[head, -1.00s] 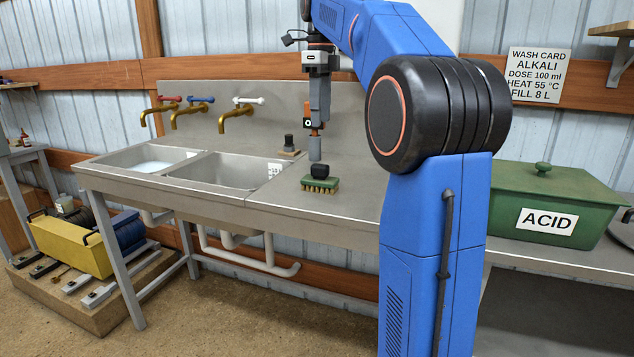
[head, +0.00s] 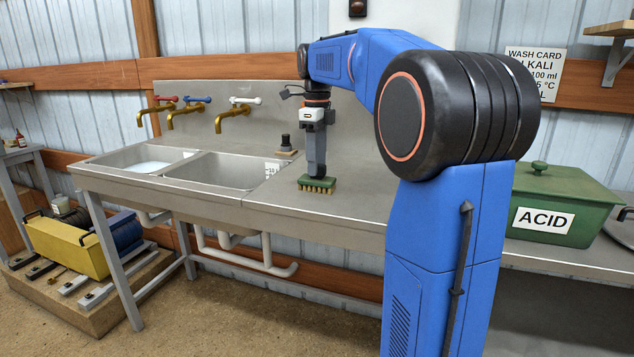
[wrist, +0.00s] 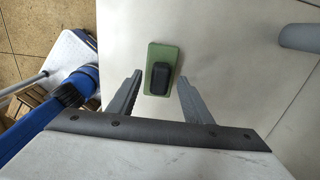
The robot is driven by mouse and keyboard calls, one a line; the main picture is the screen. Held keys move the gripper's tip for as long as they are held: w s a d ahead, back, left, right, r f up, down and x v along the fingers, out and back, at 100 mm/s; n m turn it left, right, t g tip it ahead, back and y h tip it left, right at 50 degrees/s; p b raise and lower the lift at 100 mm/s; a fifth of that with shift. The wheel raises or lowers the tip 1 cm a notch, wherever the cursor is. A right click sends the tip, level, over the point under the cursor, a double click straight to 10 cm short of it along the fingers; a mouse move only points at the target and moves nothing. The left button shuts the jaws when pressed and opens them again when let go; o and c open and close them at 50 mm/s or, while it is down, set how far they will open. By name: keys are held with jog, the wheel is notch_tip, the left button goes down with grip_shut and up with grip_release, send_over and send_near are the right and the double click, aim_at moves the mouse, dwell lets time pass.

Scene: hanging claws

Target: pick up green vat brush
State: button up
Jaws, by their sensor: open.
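The green vat brush (head: 317,186) sits bristles down on the steel counter, right of the sink basins. It has a green block, tan bristles and a black knob on top. In the wrist view the brush (wrist: 152,83) lies just beyond the fingertips, its black knob facing the camera. My gripper (head: 316,172) points straight down over the brush in the head view and hides the knob there.
Two sink basins (head: 236,172) with brass taps (head: 232,119) lie to the left. A dark-topped brush or stopper (head: 286,144) stands behind on the counter. A green ACID vat (head: 566,193) stands to the right. Counter around the brush is clear.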

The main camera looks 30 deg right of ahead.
jog(key=shift+f, duration=0.9)
grip_shut()
jog(key=shift+r, duration=0.1)
notch_tip(320, 180, up, 10)
jog(key=shift+f, duration=0.1)
jog(key=c, duration=0.8)
grip_release()
jog(key=shift+c, duration=1.2)
